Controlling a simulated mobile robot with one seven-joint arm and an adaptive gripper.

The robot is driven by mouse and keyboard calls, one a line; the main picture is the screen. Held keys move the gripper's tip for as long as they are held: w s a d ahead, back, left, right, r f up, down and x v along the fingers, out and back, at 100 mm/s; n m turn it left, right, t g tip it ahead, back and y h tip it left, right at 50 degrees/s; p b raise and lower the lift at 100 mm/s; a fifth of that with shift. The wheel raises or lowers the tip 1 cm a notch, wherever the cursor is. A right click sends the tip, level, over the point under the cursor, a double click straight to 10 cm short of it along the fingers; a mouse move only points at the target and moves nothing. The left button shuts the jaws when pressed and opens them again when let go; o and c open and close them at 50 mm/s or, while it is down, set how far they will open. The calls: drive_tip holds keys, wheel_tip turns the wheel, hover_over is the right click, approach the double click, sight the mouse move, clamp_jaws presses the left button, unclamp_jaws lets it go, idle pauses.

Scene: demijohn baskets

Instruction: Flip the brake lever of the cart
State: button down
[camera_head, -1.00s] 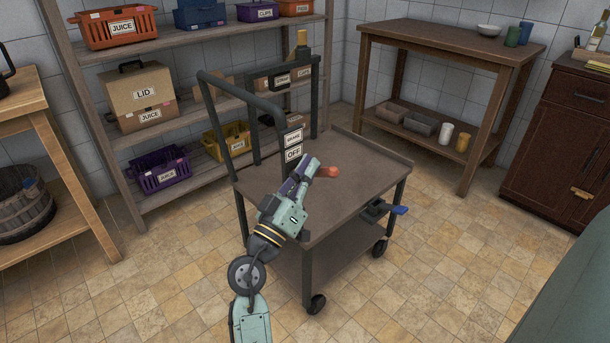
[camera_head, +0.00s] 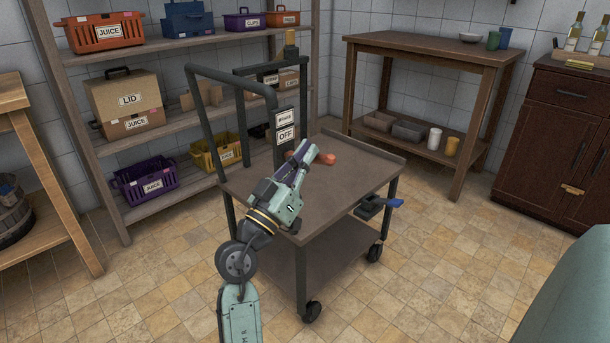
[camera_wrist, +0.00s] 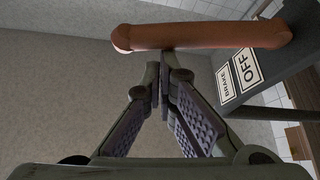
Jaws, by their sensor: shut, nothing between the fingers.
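The brake lever (camera_head: 327,159), an orange-red handle, sits by the dark post of the cart (camera_head: 340,190), near a BRAKE OFF sign (camera_head: 286,134). In the wrist view the lever (camera_wrist: 205,37) lies nearly level across the top, its right end by the post. My gripper (camera_head: 312,150) is over the cart top, partly covering the lever in the head view. In the wrist view its fingers (camera_wrist: 159,68) are together and empty, their tips just below the lever's left part. I cannot tell whether they touch it.
The cart's tubular handle (camera_head: 190,110) rises at the left, and a blue-ended lever (camera_head: 393,203) sticks out at its right side. A shelf with bins (camera_head: 145,182) stands behind. A wooden table (camera_head: 425,50) stands at the back right. The tiled floor around is open.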

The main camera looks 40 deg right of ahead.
drive_tip(key=f+m+b, duration=0.1)
drive_tip(key=b, duration=0.1)
drive_tip(key=f+m+g+b, duration=0.1)
drive_tip(key=b, duration=0.1)
drive_tip(key=m+g+b, duration=0.1)
drive_tip(key=b, duration=0.1)
drive_tip(key=shift+s+f+h, duration=0.3)
drive_tip(key=shift+f, duration=0.1)
drive_tip(key=m+g+b, duration=0.1)
drive_tip(key=b, duration=0.2)
drive_tip(key=f+m+g+b, duration=0.1)
drive_tip(key=m+b, duration=0.1)
drive_tip(key=b, duration=0.1)
drive_tip(key=f+m+g+b, duration=0.1)
drive_tip(key=m+b, duration=0.1)
drive_tip(key=b, duration=0.2)
drive_tip(key=shift+s+d, duration=0.1)
drive_tip(key=shift+s, duration=0.15)
drive_tip(key=shift+f+b, duration=0.15)
drive_tip(key=shift+b, duration=0.25)
